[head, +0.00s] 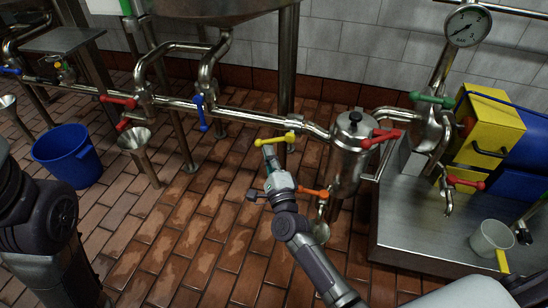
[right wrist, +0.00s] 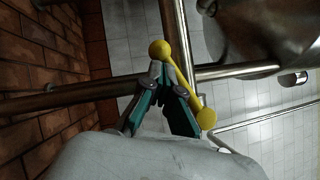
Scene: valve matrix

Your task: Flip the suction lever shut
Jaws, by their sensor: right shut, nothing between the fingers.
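A yellow lever (head: 274,141) sits on the steel pipe just left of the steel filter housing (head: 349,150). No label shows which lever is the suction one; the yellow one is nearest my gripper. My left gripper is out of view; only the left arm shows.
A blue lever (head: 201,113) and red levers (head: 118,101) are on the pipework to the left. An orange lever (head: 313,192) is close right of my right gripper. A steel table (head: 400,231) stands at right, a blue bucket (head: 67,155) at left.

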